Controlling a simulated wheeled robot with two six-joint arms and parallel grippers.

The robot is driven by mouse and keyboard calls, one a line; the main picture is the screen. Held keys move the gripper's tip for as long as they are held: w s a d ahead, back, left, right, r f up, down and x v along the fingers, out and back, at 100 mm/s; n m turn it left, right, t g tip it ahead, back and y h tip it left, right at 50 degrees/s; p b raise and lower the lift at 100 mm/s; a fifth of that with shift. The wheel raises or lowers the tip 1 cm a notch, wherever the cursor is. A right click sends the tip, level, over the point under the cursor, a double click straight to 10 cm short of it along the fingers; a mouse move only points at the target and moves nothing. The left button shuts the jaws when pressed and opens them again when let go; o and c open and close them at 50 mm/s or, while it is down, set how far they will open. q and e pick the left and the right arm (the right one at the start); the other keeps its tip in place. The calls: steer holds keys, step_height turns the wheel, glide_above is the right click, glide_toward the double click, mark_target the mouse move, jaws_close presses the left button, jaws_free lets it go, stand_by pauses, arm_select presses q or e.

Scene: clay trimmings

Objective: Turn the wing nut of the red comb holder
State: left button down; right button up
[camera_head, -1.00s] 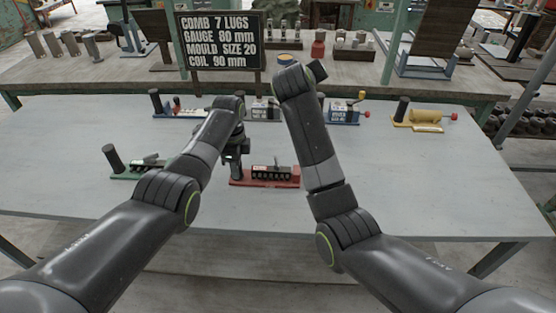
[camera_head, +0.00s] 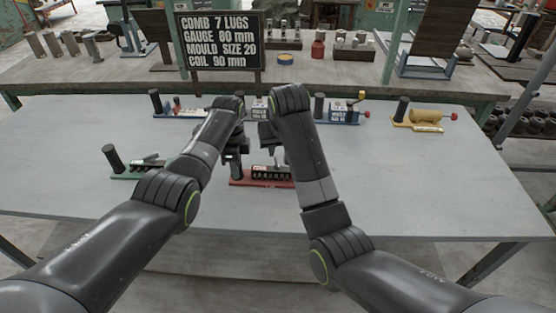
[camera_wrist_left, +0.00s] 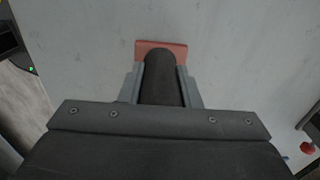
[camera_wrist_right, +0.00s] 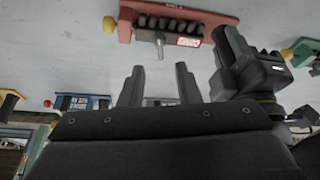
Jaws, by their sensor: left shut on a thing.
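The red comb holder (camera_head: 262,184) lies near the front middle of the table, with a dark row of comb lugs on it. My left gripper (camera_wrist_left: 160,82) is shut on its upright black handle (camera_wrist_left: 162,68), at the holder's left end. My right gripper (camera_wrist_right: 160,84) is open and empty, just behind and above the holder in the head view (camera_head: 279,152). In the right wrist view, a small grey part, seemingly the wing nut (camera_wrist_right: 159,44), sticks out from the holder's side, in line with the gap between the fingers but apart from them. My right arm hides the holder's right end in the head view.
A green holder (camera_head: 125,175) lies to the left. Blue (camera_head: 345,117) and yellow (camera_head: 420,125) holders stand along the back. The table (camera_head: 430,190) is clear at front right.

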mark_target(278, 162)
steer(key=x, duration=0.8)
jaws_close()
